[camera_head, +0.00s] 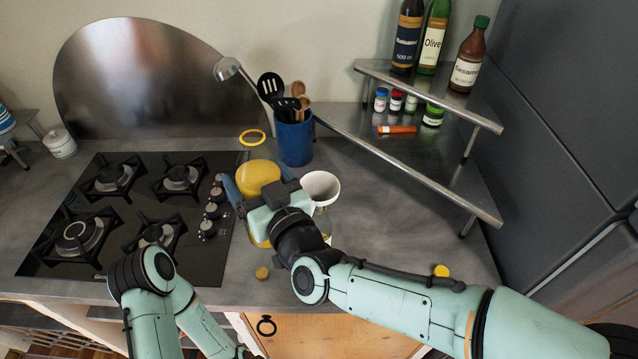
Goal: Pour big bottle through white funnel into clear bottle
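The big bottle (258,177) is yellow and stands roughly upright at the right edge of the stove, partly hidden by my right gripper. My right gripper (256,184) has its fingers on either side of the bottle and looks shut on it. I cannot tell whether the bottle touches the counter. The white funnel (322,186) is just right of the gripper, mouth up. The clear bottle (327,226) is below it, mostly hidden behind my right wrist. My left arm is folded at lower left, and its gripper is out of view.
A blue utensil holder (294,142) stands behind the funnel. A yellow ring (252,137) lies near the stove (120,215). Yellow caps lie on the counter, one near the front (262,273) and one at right (441,270). A metal corner shelf (440,185) holds bottles and jars.

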